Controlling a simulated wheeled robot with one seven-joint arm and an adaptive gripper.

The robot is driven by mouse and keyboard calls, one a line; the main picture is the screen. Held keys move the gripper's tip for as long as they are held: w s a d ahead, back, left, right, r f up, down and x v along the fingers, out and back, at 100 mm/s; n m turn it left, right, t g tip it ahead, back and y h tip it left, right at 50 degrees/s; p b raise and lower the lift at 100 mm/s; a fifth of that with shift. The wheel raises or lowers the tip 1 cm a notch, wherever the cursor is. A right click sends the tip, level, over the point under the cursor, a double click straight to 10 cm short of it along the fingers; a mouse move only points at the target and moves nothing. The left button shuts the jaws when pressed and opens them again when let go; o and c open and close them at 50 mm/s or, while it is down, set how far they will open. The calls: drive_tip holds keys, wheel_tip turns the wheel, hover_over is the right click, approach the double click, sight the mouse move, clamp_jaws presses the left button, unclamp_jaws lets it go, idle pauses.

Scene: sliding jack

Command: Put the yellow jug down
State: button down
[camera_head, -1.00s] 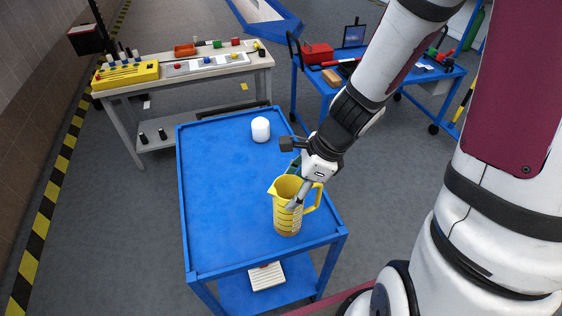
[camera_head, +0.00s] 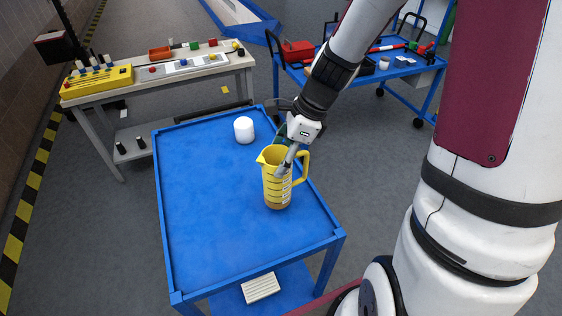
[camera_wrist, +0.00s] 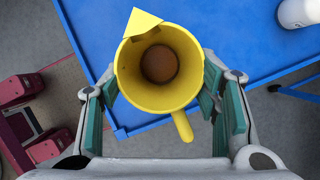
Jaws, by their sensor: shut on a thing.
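The yellow jug (camera_head: 274,187) has dark markings, a spout at the left and a handle at the right. It is upright over the right part of the blue cart top (camera_head: 205,205). I cannot tell whether its base touches the surface. My gripper (camera_head: 287,165) is shut on the jug. In the wrist view, the green-padded fingers (camera_wrist: 165,95) lie on both sides of the jug (camera_wrist: 135,85), and its brownish bottom shows inside. The head view hides part of the jug behind a finger.
A white rounded container (camera_head: 243,131) stands near the cart's far end. The left and front parts of the top are clear. A workbench (camera_head: 150,80) stands behind left, and a blue tool cart (camera_head: 400,68) behind right. A pale block (camera_head: 261,287) lies on the lower shelf.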

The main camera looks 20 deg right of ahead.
sight(277, 191)
drive_tip(key=shift+w+d+f, duration=0.1)
drive_tip(key=shift+w+d, duration=0.1)
drive_tip(key=shift+w, duration=0.55)
drive_tip(key=shift+f, duration=1.8)
drive_tip(key=c, duration=0.6)
unclamp_jaws()
drive_tip(key=shift+o, duration=0.2)
